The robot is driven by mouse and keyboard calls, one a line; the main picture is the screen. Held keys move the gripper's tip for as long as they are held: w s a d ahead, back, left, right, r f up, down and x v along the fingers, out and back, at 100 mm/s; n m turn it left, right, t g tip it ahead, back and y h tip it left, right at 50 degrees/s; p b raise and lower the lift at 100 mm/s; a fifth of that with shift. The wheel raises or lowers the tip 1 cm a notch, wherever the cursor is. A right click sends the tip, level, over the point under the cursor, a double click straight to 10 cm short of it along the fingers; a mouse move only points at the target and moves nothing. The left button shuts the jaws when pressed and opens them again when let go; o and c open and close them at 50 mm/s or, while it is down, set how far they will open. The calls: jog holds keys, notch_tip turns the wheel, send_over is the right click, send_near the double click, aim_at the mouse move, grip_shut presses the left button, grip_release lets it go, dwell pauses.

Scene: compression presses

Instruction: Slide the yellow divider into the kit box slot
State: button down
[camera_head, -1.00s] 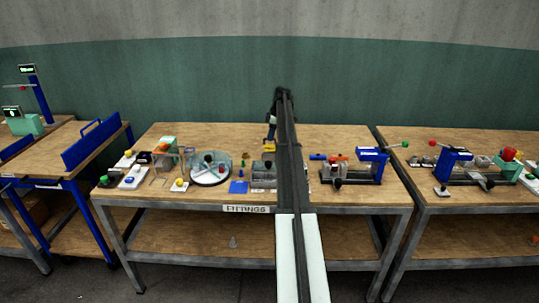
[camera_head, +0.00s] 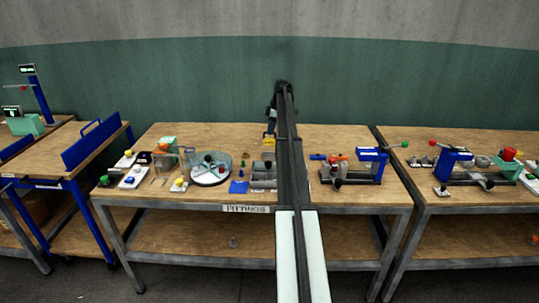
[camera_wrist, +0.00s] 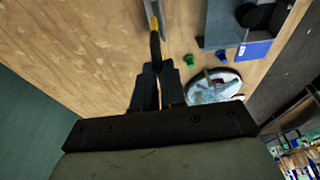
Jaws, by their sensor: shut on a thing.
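My gripper (camera_wrist: 158,82) is shut on the yellow divider (camera_wrist: 153,30), seen nearly edge-on beyond the fingertips in the wrist view. In the head view the divider (camera_head: 269,140) shows as a small yellow patch below my gripper, just left of my arm, toward the back of the middle table. The grey kit box (camera_head: 262,183) stands nearer the front edge, partly hidden by my arm. In the wrist view the box (camera_wrist: 222,22) is to the right of the divider, apart from it. Its slot cannot be made out.
A blue pad (camera_head: 239,187) lies left of the box. A round turntable (camera_head: 210,177) with knobs stands further left. A blue press (camera_head: 376,163) stands right of my arm. The table's back strip is clear.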

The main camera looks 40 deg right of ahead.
jog(key=shift+r, duration=0.4)
jog(key=shift+w+a, duration=0.1)
jog(key=s+a+r, duration=0.3)
jog(key=s+a, duration=0.1)
jog(key=a, duration=0.7)
jog(key=s+a+f+m+h, duration=0.1)
jog(key=s+a+m+h, duration=0.3)
jog(key=s+m, duration=0.6)
jog(key=shift+s+m, duration=0.2)
jog(key=shift+m, duration=3.8)
